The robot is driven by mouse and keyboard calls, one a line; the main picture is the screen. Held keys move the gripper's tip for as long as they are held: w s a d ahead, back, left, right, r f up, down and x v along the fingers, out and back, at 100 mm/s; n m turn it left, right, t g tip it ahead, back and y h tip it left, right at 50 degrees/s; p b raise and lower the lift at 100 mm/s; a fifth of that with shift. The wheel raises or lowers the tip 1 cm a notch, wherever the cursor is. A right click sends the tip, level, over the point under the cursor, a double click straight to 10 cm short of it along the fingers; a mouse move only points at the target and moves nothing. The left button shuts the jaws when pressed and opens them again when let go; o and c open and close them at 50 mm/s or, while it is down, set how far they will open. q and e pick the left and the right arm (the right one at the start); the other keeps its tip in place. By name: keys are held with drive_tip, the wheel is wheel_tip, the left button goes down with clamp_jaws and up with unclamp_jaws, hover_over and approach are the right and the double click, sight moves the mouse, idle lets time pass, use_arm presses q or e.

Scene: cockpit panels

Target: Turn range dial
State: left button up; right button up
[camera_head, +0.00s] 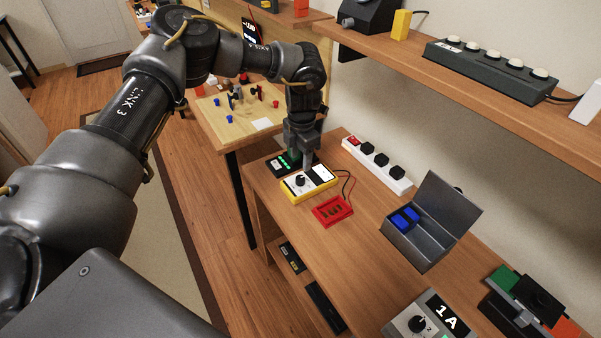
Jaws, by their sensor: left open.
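A yellow meter (324,186) with a white face lies on the wooden bench. Its black dial (300,180) is on the left part of the face and a white screen is on the right part. My left gripper (306,163) points down just above the meter, close to the dial. Its fingers are small and dark in this view, and they appear open with nothing held. I cannot tell whether a finger touches the dial. My right gripper is not in view.
A black device with green lights (280,166) sits right behind the meter. A red tray (333,211) lies in front, with wires. A white switch strip (376,166), an open grey box (419,242) and a grey 1A dial unit (421,318) stand to the right.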

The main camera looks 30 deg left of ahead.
sight(300, 178)
use_arm(q)
wheel_tip(300, 178, down, 8)
drive_tip(key=shift+w+a+r+p, duration=0.1)
drive_tip(key=shift+a+p, duration=0.05)
drive_tip(key=shift+p, duration=0.45)
